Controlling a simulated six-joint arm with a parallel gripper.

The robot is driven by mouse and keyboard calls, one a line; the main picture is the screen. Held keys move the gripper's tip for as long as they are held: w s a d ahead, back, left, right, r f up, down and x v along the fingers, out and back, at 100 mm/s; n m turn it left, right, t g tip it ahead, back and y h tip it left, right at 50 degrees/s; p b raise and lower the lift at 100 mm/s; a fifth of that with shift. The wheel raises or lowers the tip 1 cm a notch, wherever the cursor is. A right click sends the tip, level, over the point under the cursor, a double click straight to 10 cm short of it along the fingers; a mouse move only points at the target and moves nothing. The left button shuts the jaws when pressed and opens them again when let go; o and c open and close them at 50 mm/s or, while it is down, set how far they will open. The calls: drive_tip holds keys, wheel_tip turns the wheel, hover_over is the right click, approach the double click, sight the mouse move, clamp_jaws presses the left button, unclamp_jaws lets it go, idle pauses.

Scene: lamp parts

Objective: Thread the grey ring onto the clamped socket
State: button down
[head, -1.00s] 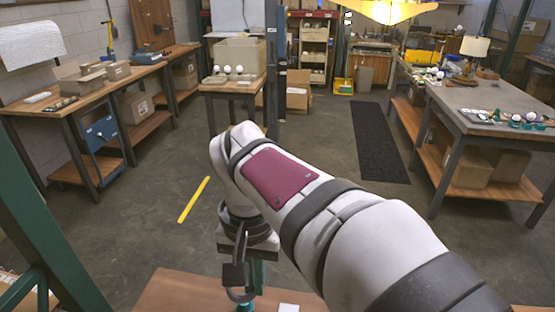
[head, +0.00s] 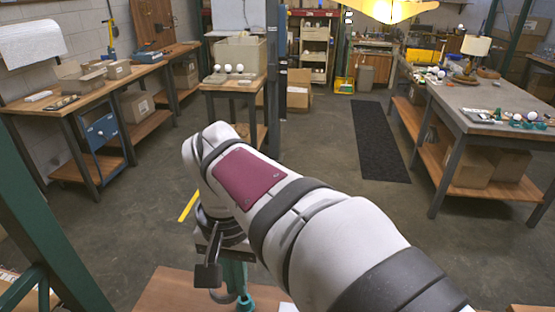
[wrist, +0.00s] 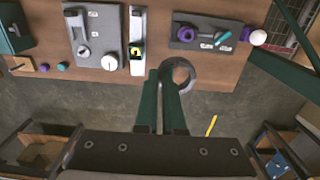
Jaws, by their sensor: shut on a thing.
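My gripper (wrist: 164,82) is shut on the grey ring (wrist: 190,75) in the wrist view, with its green fingers at the ring's near left edge. Brown bench top shows through the ring's hole. In the head view, the ring (head: 222,298) hangs low below my wrist and is partly hidden by the teal fingers (head: 238,282). I cannot make out the clamped socket for sure. A dark green block (wrist: 14,35) with a small pale piece on it stands at the wrist view's left edge, apart from the ring.
Green posts (wrist: 290,30) stand at the right.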

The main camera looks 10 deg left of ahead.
sight(211, 290)
drive_tip(key=shift+s+a, duration=0.2)
drive_tip(key=shift+a, duration=0.4)
drive_tip(key=shift+s+a, duration=0.1)
drive_tip(key=shift+a, duration=0.2)
drive_tip(key=shift+s+a, duration=0.1)
drive_tip(key=shift+a, duration=0.25)
drive_tip(key=shift+s+a, duration=0.1)
drive_tip(key=shift+a, duration=0.25)
drive_tip(key=shift+s+a, duration=0.1)
drive_tip(key=shift+a, duration=0.25)
drive_tip(key=shift+s+a, duration=0.15)
drive_tip(key=shift+a, duration=0.15)
drive_tip(key=shift+s+a, duration=0.1)
drive_tip(key=shift+a, duration=0.25)
drive_tip(key=shift+a, duration=0.2)
drive_tip(key=shift+f, duration=0.1)
